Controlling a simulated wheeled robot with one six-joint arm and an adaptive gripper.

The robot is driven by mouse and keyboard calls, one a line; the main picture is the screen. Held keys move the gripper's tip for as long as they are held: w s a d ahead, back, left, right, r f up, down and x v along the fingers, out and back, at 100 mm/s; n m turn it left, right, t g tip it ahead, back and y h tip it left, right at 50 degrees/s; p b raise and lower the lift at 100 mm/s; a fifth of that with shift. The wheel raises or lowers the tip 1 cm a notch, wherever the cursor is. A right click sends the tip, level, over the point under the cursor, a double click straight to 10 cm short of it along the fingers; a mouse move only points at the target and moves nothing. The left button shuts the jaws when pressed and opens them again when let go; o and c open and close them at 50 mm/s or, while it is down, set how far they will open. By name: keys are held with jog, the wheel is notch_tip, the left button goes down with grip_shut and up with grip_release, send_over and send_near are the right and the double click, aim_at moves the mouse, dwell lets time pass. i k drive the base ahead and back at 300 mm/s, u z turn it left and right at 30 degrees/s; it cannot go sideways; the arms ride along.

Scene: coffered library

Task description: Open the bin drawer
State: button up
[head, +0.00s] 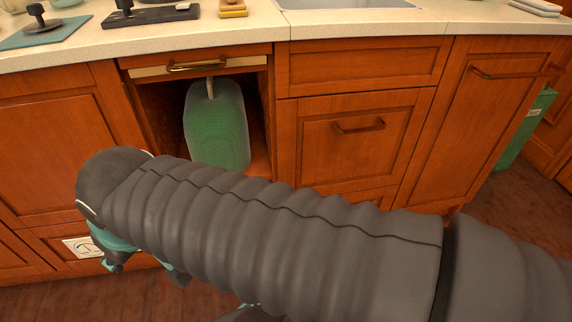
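The wooden cabinet front shows several drawers and doors, all looking shut; I cannot tell for sure which is the bin drawer. A low drawer front (48,235) at the lower left bears a white label (85,246) with a dark round mark. A wider drawer front (340,140) right of centre has a brass handle (358,127). My gripper (140,262), dark with teal parts, is at the lower left, beside the label in the picture. My arm hides most of it, so its opening and any contact are hidden.
The pale worktop (240,38) holds small items and a sink edge.

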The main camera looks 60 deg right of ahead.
aim_at(330, 144)
jog(key=u, duration=0.05)
jog(key=k, duration=0.5)
jog(key=z, duration=1.7)
jog(key=i, duration=0.3)
jog(key=z, duration=0.65)
jog(key=k, duration=0.5)
jog(key=z, duration=0.05)
